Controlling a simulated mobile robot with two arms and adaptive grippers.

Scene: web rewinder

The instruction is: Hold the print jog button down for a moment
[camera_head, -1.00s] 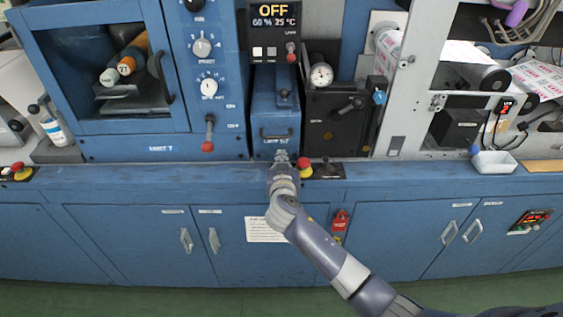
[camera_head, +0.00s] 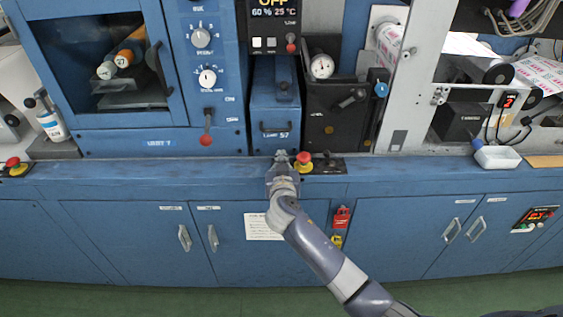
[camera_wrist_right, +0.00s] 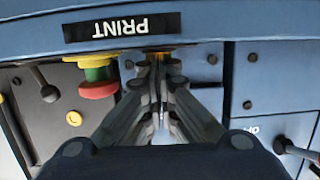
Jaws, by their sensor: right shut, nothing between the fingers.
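My right gripper (camera_head: 282,156) is at the ledge in front of the small blue unit, just left of a red mushroom button (camera_head: 304,159). Its fingers are shut and empty. In the right wrist view the fingertips (camera_wrist_right: 158,66) meet a small orange-yellow part (camera_wrist_right: 160,56), perhaps the print jog button, mostly hidden behind them. An upside-down PRINT label (camera_wrist_right: 122,27) is close by. I cannot tell whether the fingertips touch the part or whether it is pressed. My left gripper is not in view.
The red mushroom button, on a yellow base, also shows close beside the fingers in the right wrist view (camera_wrist_right: 97,90). A black lever plate (camera_head: 329,166) lies right of it on the ledge. A white tray (camera_head: 497,158) stands farther right.

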